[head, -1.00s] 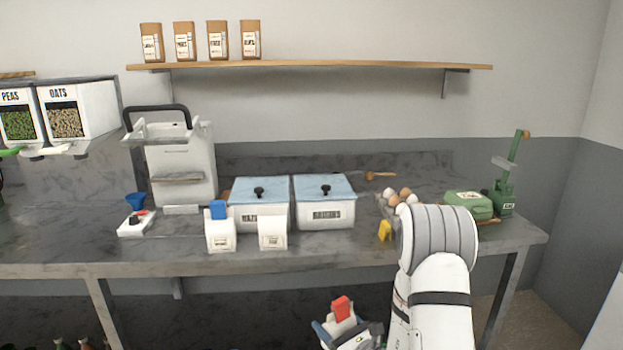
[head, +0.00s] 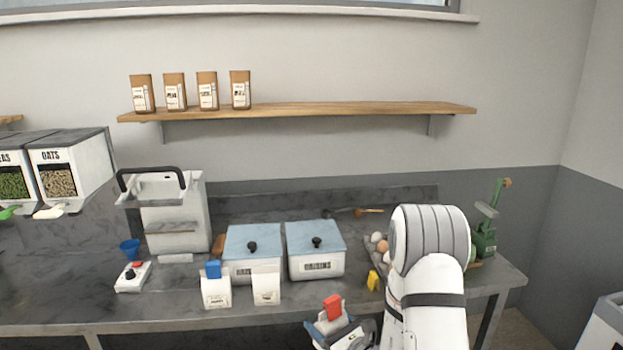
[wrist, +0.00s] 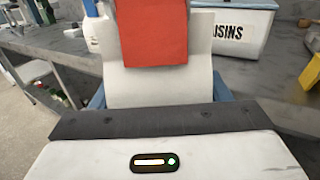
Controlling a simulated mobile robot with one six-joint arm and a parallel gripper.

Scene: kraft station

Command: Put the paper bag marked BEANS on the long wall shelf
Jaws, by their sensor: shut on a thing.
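My gripper (head: 334,328) is in front of the bench's front edge, low in the head view. It is shut on a white paper bag with a red top (wrist: 152,78), which fills the middle of the wrist view. The red part also shows in the head view (head: 332,307). Its label is not visible, so I cannot read whether it says BEANS. The long wall shelf (head: 350,108) is a wooden board on the back wall, well above my gripper. Several brown labelled bags (head: 207,91) stand on its left end; the middle and right are bare.
On the bench (head: 60,290) stand two white bags, one with a blue top (head: 215,287) and one plain (head: 266,286). Behind them are two blue-lidded boxes (head: 316,262). A white machine with a black handle (head: 175,225) stands left. Eggs (head: 377,240) and a green stand (head: 484,235) are right.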

